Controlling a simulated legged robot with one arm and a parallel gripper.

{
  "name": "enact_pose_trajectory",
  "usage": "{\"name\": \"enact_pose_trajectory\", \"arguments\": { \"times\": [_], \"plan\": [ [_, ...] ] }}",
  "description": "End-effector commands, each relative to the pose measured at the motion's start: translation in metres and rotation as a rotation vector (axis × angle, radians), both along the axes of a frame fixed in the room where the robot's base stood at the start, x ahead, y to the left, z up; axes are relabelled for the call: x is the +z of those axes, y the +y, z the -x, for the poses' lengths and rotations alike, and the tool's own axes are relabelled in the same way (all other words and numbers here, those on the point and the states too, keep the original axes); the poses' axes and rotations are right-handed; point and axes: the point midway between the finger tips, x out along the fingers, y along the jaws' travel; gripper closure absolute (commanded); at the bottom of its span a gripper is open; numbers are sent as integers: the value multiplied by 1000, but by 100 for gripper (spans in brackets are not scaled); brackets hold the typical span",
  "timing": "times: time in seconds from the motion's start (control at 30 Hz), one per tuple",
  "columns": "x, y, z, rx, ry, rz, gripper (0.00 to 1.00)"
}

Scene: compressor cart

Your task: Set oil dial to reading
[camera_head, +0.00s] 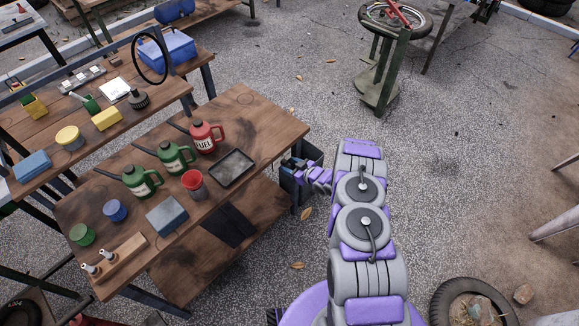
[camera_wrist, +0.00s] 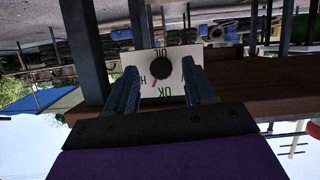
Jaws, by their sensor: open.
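The oil dial shows in the wrist view as a round black knob (camera_wrist: 160,68) on a white plate (camera_wrist: 149,58). The exact pointer reading is too small to tell. My gripper (camera_wrist: 160,67) is open, with one finger on each side of the knob in the picture; whether the fingers touch the knob or plate I cannot tell. In the head view my gripper (camera_head: 291,164) is at the right end of the near workbench, and the dial cannot be made out there.
The near wooden workbench (camera_head: 270,124) holds green oil cans (camera_head: 141,181), a red fuel can (camera_head: 206,136), a black tray (camera_head: 232,167) and a blue-grey box (camera_head: 166,214). A dark bin-like box (camera_head: 312,157) is by my gripper.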

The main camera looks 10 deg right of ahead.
Motion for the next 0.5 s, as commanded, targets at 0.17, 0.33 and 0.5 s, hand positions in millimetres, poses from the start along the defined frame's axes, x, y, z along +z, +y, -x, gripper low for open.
{"name": "enact_pose_trajectory", "arguments": {
  "times": [0.17,0.33,0.5],
  "plan": [
    [-3,4,-5,0,0,0,46],
    [-3,4,-6,0,1,-1,46],
    [-3,4,-5,0,0,0,57]
  ]
}}
